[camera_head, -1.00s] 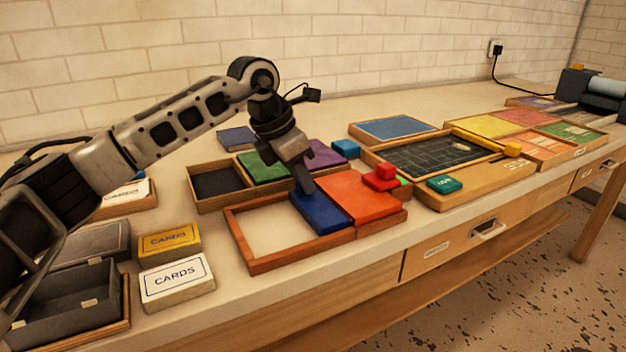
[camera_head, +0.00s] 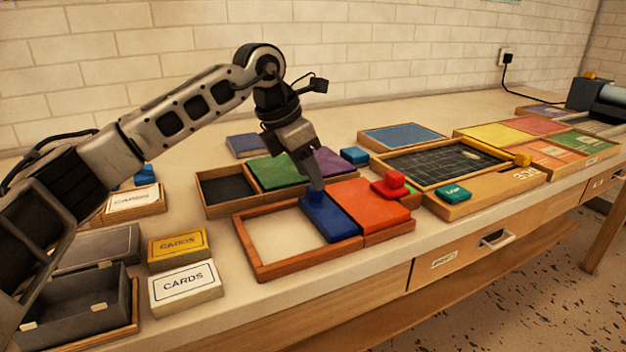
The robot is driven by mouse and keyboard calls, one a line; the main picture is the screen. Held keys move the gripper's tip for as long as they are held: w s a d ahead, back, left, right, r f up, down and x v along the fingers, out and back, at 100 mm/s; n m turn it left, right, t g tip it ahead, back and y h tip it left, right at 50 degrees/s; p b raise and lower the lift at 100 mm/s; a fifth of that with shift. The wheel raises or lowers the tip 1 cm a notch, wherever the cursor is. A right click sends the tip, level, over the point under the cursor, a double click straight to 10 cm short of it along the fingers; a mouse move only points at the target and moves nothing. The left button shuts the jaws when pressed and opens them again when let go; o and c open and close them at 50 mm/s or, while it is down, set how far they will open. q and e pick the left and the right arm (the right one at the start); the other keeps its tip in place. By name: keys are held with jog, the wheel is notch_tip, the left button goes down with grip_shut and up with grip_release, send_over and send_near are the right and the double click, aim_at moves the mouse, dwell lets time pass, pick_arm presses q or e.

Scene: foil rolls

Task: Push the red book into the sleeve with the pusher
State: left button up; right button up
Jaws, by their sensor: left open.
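A flat red-orange panel (camera_head: 369,207), likely the red book, lies in the right part of a wooden frame. A blue block with a small knob (camera_head: 331,217), which may be the pusher, lies against its left side. I cannot tell for sure which piece is the sleeve; the wooden frame (camera_head: 258,270) has an empty pale area left of the blue block. My left gripper (camera_head: 318,183) points down just above the blue block's knob; whether it touches is unclear. A red knobbed block (camera_head: 390,186) sits at the panel's far right corner. My right gripper is out of view.
Behind is a tray with a dark compartment (camera_head: 228,189) and green and purple panels. A slate board (camera_head: 440,161) and a teal block (camera_head: 454,193) are to the right. Card boxes (camera_head: 184,286) and a grey box (camera_head: 75,309) stand at the front left.

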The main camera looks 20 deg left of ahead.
pick_arm(q)
jog(key=v, duration=1.2)
jog(key=shift+r+p, duration=0.35)
jog(key=shift+p, duration=0.05)
